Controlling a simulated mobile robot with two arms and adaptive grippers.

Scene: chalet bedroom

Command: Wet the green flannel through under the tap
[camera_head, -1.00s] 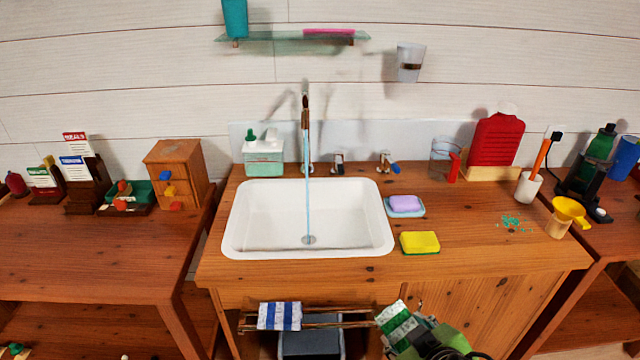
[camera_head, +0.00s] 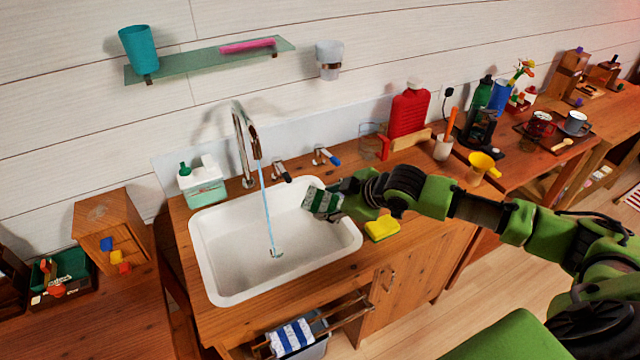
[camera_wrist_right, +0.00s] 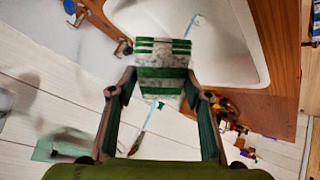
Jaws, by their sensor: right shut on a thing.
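The green flannel (camera_head: 322,203), with green and white bands, is held over the right side of the white sink (camera_head: 222,288). My right gripper (camera_head: 343,200) is shut on it; in the right wrist view the flannel (camera_wrist_right: 161,62) sits between the fingers (camera_wrist_right: 160,86). The tap (camera_head: 244,150) is running, and a thin blue stream (camera_head: 266,203) falls into the basin. In the head view the flannel is to the right of the stream, with a gap between them. I cannot tell whether the flannel is wet. My left gripper is out of view.
A yellow sponge (camera_head: 382,230) lies right of the sink, below my right arm. A soap dispenser (camera_head: 202,183) stands at the back left. A blue-striped cloth (camera_head: 291,338) hangs on the front rail. The basin's left half is clear.

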